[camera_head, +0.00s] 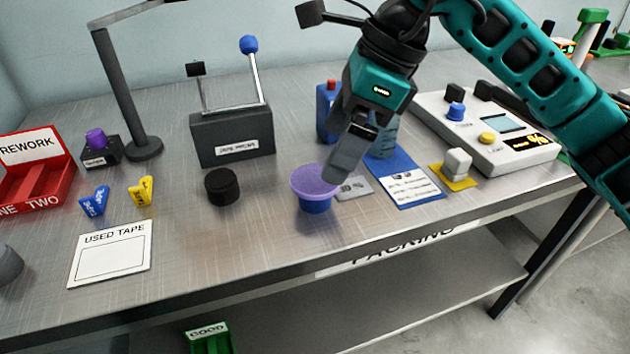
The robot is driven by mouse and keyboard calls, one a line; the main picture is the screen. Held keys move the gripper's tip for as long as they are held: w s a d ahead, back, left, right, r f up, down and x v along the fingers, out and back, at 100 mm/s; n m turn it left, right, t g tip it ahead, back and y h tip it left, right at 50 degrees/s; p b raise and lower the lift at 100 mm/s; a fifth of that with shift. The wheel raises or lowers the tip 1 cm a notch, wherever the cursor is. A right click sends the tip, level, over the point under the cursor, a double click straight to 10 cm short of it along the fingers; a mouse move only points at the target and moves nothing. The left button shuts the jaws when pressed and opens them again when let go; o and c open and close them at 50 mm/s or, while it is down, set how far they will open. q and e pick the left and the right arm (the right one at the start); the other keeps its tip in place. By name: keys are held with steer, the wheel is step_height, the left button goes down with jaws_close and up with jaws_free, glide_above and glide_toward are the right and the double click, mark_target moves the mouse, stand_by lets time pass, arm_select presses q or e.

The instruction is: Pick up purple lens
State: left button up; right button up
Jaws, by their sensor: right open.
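The purple lens (315,180) looks like a wide, shallow disc lying on top of a round blue holder (316,205) near the front middle of the table. My right gripper (343,162) comes down from the upper right and is open. Its fingertips are just above and beside the right edge of the lens; I cannot tell whether they touch it. The fingers overlap in this view, so the gap between them is hidden. My left gripper is not in view.
A black round cap (222,187) stands left of the lens. A grey card (354,187) and a blue sheet (408,182) lie to the right, before a white console (485,130). A dark box with levers (232,138) stands behind. A red rework tray (55,190) is far left.

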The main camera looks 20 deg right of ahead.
mark_target(315, 178)
steer(key=x, duration=0.5)
steer(key=shift+w+b, duration=0.1)
steer(key=shift+b, duration=0.25)
steer(key=shift+c, duration=0.4)
steer(key=c, duration=1)
steer(key=shift+r, duration=0.1)
